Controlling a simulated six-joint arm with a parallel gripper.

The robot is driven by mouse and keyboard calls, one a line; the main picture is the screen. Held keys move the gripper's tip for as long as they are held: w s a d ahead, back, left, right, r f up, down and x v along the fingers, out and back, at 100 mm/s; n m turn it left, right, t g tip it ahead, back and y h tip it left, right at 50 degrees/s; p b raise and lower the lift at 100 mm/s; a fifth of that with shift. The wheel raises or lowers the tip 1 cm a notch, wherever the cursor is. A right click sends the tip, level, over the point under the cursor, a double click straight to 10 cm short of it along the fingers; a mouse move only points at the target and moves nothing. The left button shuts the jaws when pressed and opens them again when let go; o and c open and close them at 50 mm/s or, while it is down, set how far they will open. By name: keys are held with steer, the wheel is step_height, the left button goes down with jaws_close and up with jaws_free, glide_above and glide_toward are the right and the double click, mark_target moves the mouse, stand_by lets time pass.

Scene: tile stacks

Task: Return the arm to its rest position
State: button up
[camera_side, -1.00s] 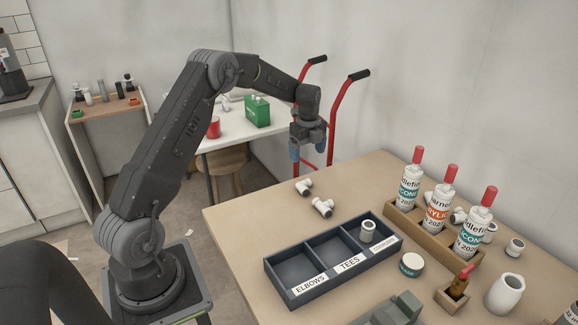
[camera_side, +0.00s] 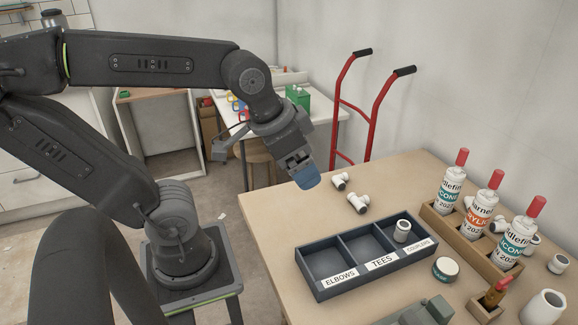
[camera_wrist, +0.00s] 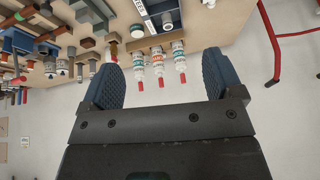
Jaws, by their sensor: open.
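My gripper (camera_side: 306,177) is in the side view above the back left edge of the table, with its blue fingertips pointing down. In the wrist view its two blue pads (camera_wrist: 163,80) stand wide apart with nothing between them. The dark sorting tray (camera_side: 318,289) lies on the table (camera_side: 268,215), with compartments labelled elbows, tees and couplers. One white fitting (camera_side: 402,231) stands in the couplers compartment. The other two compartments look empty.
Two white fittings (camera_side: 357,203) lie loose behind the tray. A wooden rack (camera_side: 461,240) holds three red-tipped bottles on the right. A small jar (camera_side: 445,269) and a white cup (camera_side: 543,308) stand nearby. A red hand truck (camera_side: 373,125) leans at the wall.

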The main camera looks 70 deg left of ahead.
steer(key=shift+s+d+f+n, duration=0.15)
steer(key=shift+s+f+n, duration=0.1)
steer(key=shift+s, duration=0.2)
steer(key=shift+s+d+f+n, duration=0.15)
steer(key=shift+s+n, duration=0.1)
steer(key=shift+s, duration=0.2)
